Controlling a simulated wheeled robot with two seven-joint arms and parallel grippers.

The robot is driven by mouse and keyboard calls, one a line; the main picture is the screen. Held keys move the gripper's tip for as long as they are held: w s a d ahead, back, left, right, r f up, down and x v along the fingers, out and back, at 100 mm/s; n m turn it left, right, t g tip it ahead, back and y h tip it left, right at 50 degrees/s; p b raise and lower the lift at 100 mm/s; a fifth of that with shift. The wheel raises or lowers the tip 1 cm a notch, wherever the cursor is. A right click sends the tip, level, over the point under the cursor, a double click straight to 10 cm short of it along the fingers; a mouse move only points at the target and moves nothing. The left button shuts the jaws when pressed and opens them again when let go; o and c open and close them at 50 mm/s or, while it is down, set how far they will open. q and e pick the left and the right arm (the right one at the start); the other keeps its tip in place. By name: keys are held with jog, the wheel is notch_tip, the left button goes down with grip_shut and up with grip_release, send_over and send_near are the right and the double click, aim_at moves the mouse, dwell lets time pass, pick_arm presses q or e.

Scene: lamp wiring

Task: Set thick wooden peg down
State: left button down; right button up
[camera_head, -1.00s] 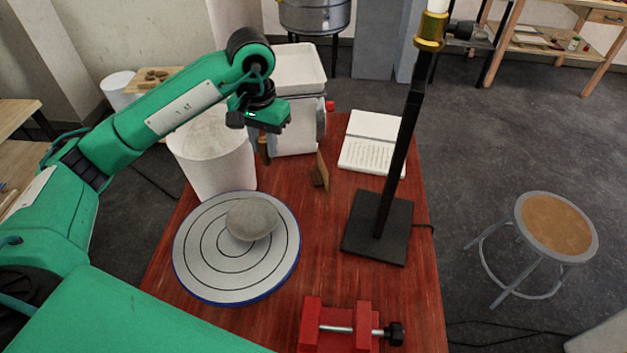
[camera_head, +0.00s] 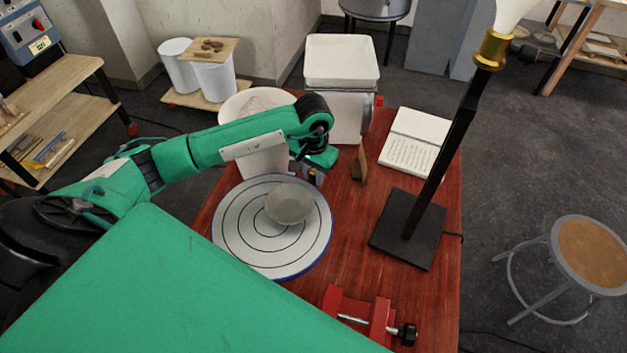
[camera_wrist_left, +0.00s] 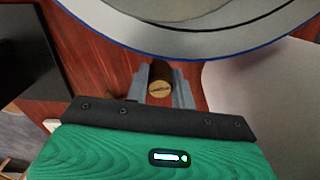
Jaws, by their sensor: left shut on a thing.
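The thick wooden peg (camera_wrist_left: 160,88) is dark brown with a pale round end and sits between the fingers of my left gripper (camera_wrist_left: 161,93) in the left wrist view. In the head view my left gripper (camera_head: 313,177) points down just behind the right part of the round turntable, near the white bucket. It is shut on the peg, which is mostly hidden there by the gripper. I cannot tell whether the peg's lower end touches the red table (camera_head: 345,225). My right gripper is not in view.
The turntable (camera_head: 235,225) carries a grey clay lump (camera_head: 290,203). A white bucket (camera_head: 258,160), a small wooden piece (camera_head: 360,165), an open book (camera_head: 412,141), a black lamp stand (camera_head: 408,230) and a red vise (camera_head: 360,312) stand around. Bare tabletop lies between turntable and lamp.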

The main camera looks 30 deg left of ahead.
aim_at(313, 183)
pick_arm(q)
notch_tip(313, 183, down, 4)
jog(key=shift+r+p, duration=0.1)
jog(key=shift+p, duration=0.5)
jog(key=shift+f, duration=0.35)
jog(key=shift+f+b, duration=0.2)
jog(key=shift+b, duration=0.1)
jog(key=c, duration=1.2)
grip_release()
jog(key=shift+r, duration=0.1)
